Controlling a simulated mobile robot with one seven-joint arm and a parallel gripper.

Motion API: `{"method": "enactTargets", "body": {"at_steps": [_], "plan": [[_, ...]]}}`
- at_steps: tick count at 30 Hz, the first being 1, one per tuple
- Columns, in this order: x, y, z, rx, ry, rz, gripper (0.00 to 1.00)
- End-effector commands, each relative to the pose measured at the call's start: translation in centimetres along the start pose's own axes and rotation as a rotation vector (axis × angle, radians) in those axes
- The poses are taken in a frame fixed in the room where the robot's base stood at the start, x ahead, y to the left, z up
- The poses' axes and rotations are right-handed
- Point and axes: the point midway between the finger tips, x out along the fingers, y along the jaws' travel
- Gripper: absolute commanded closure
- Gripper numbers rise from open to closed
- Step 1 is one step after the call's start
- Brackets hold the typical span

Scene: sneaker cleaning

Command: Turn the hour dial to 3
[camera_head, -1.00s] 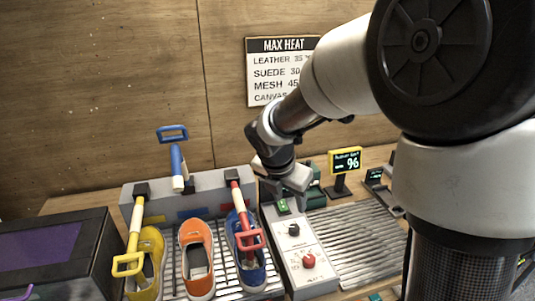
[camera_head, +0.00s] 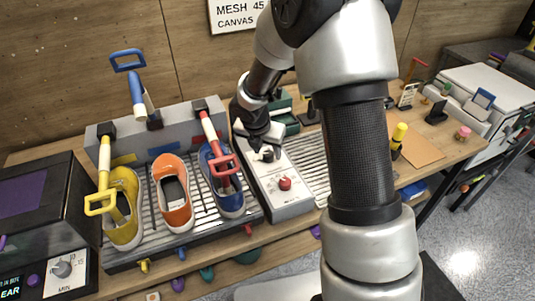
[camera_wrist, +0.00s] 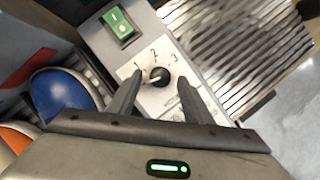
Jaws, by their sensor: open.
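The hour dial (camera_wrist: 158,76) is a small black knob on a pale control panel (camera_wrist: 200,62), with the numbers 1, 2 and 3 printed around it. Which number it points to I cannot tell for sure. In the head view the dial (camera_head: 267,154) sits near the far end of the panel, partly behind my gripper. My gripper (camera_wrist: 160,78) is open, with one dark finger on either side of the dial. I cannot tell whether either finger touches it.
A green switch (camera_wrist: 121,25) sits on the panel just beyond the dial. A red knob (camera_head: 285,183) is on the panel's near end. A rack to the left holds yellow (camera_head: 125,225), orange (camera_head: 174,205) and blue (camera_head: 230,202) shoes. A ribbed metal tray (camera_head: 310,165) lies right of the panel.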

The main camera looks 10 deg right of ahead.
Motion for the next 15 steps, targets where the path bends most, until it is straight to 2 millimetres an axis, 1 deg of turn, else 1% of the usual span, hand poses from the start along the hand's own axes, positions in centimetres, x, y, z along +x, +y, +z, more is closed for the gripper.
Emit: {"method": "enactTargets", "body": {"at_steps": [1,4,14,15], "plan": [[0.69,0.02,-0.08,0.0,0.001,-0.001,0.54],[1.32,0.09,-0.03,0.001,0.0,0.001,0.54],[1.63,0.04,0.02,0.001,0.0,0.001,0.54],[1.62,0.04,0.01,0.001,0.0,0.001,0.59]]}}
